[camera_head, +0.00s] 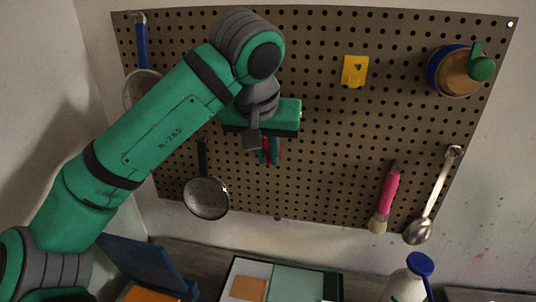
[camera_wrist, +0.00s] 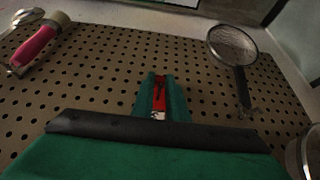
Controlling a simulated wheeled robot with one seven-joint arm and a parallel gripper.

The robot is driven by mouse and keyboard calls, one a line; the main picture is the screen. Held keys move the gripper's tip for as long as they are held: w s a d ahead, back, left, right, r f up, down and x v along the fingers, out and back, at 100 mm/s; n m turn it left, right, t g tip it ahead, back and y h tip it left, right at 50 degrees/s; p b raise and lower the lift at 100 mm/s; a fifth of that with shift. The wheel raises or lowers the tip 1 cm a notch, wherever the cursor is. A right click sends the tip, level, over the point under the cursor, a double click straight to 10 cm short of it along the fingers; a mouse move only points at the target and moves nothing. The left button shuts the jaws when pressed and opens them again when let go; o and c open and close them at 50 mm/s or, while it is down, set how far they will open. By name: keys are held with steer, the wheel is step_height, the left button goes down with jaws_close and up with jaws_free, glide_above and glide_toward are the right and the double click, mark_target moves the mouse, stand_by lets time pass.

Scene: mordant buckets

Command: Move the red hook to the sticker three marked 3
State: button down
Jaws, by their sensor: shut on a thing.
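The red hook (camera_wrist: 159,92) sits between the two green fingers of my gripper (camera_wrist: 160,84) in the wrist view. My gripper is shut on it. In the head view my gripper (camera_head: 269,157) is in front of the pegboard (camera_head: 320,150), left of its middle, and a sliver of red shows between the fingers. Whether the hook touches the board I cannot tell. A small black-and-white patch shows at the base of the fingers in the wrist view; I cannot read it. No sticker marked 3 is discernible in either view; my arm covers part of the board.
A dark-handled strainer (camera_head: 206,198) hangs left below my gripper. A blue-handled strainer (camera_head: 141,45) hangs at the upper left. A yellow piece (camera_head: 354,71), a cup-like holder (camera_head: 461,72), a pink brush (camera_head: 385,198) and a ladle (camera_head: 432,197) are at the right. The middle right is bare.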

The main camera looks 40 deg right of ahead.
steer(key=shift+w+d, duration=0.5)
steer(key=shift+d, duration=0.1)
steer(key=c, duration=1.7)
jaws_free()
steer(key=shift+o, duration=0.2)
steer(key=v, duration=1)
steer(key=shift+r, duration=0.35)
